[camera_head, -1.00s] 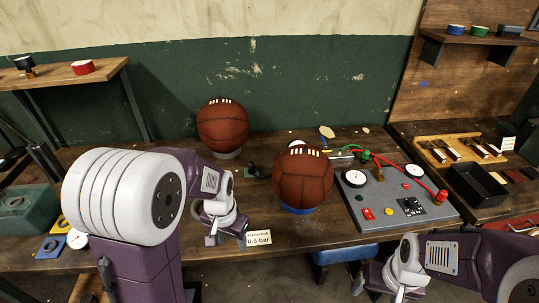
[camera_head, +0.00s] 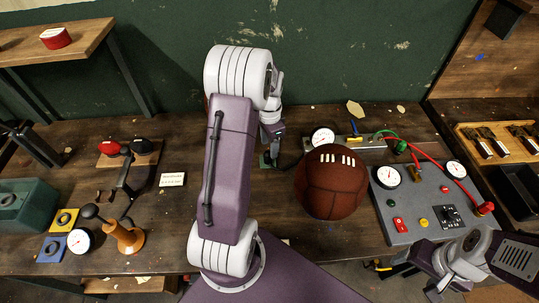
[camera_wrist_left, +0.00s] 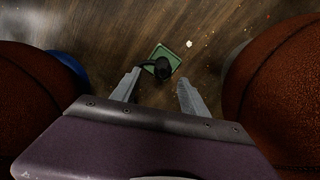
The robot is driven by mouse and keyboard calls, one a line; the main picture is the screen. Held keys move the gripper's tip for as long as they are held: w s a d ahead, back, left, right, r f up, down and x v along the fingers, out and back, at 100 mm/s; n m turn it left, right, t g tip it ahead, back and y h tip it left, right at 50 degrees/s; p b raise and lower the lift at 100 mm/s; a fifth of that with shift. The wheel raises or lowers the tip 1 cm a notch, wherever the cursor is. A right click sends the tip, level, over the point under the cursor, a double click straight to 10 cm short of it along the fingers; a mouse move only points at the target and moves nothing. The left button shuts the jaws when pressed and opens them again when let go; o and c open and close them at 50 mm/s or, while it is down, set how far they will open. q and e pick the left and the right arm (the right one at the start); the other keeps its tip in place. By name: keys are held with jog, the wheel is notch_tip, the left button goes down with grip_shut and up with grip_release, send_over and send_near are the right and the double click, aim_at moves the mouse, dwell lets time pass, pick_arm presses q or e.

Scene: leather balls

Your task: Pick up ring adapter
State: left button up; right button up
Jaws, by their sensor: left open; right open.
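A small green square plate (camera_wrist_left: 166,59) with a black rounded part (camera_wrist_left: 162,68) on it lies on the bench, and I cannot tell for sure if this is the ring adapter. In the head view the plate (camera_head: 265,160) is partly hidden under my left arm. My left gripper (camera_wrist_left: 158,86) is open and empty, pointing down above the plate, with the black part between and just beyond its fingertips; the left gripper in the head view (camera_head: 271,135) is partly hidden. My right gripper (camera_head: 433,284) is at the lower right, away from the plate.
A brown ball (camera_head: 330,182) stands right of my left gripper; in the wrist view brown balls flank it at left (camera_wrist_left: 35,100) and right (camera_wrist_left: 275,90). A grey gauge panel (camera_head: 425,195) is to the right. Yellow (camera_head: 62,220) and blue (camera_head: 52,248) square plates lie at the left.

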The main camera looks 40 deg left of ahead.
aim_at(268, 152)
pick_arm(q)
jog(key=shift+w+a+f, duration=0.2)
jog(key=shift+f, duration=0.1)
jog(key=f, duration=0.4)
jog(key=shift+s+f, duration=0.2)
jog(key=shift+s, duration=0.1)
jog(key=shift+w+f, duration=0.15)
jog(key=shift+f, duration=0.05)
grip_shut()
jog(key=shift+r, duration=0.1)
